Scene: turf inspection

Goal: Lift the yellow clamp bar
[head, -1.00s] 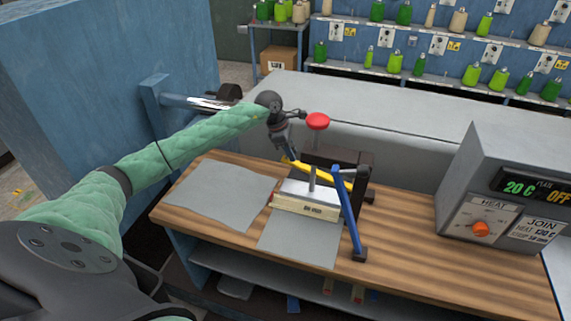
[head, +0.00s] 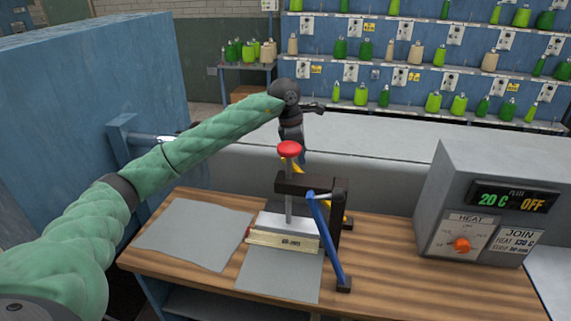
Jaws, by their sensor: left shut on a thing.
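The yellow clamp bar (head: 295,165) shows only in short pieces behind the dark clamp frame (head: 307,185). Its far end rises behind the red knob, and its lower end shows beside the right upright. My left gripper (head: 300,157) points down from behind the red knob and is shut on the bar's raised far end. The knob and its post hide part of the jaws. The blue bar (head: 327,242) slants down to the wooden bench at the frame's right. My right gripper is not in view.
A red knob (head: 289,149) tops a post above the grey heating block (head: 284,224). Grey sheets (head: 195,233) lie on the wooden bench (head: 400,270). The heater control box (head: 490,205) stands at right. A blue wall panel (head: 90,110) is at left.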

